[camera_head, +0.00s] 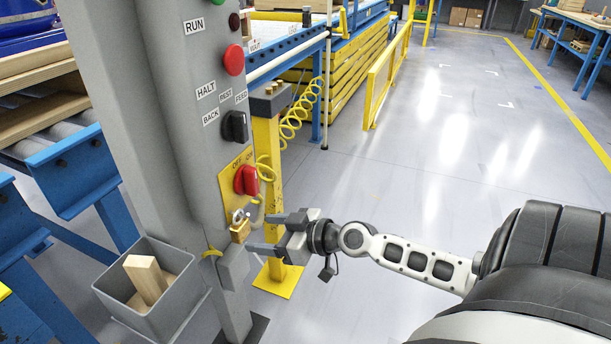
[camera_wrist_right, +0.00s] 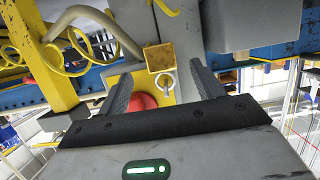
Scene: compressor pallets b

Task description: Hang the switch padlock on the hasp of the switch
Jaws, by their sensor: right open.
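The brass padlock (camera_head: 239,230) with a silver shackle is at the lower edge of the switch's yellow plate (camera_head: 229,184) on the grey column. Its shackle points up toward the red rotary switch (camera_head: 246,180). I cannot tell whether the shackle passes through a hasp. In the right wrist view the padlock (camera_wrist_right: 159,57) and its shackle show between the finger directions, with the red switch (camera_wrist_right: 142,102) partly hidden behind my gripper. My right gripper (camera_head: 268,233) is open and empty, just right of the padlock, fingers pointing at it. My left gripper is not in view.
A grey bin (camera_head: 150,290) holding a wooden block is at the column's lower left. A black selector (camera_head: 235,126) and red button (camera_head: 233,60) sit above. A curved grey piece and yellow coiled hose (camera_head: 290,125) are close by. Floor to the right is clear.

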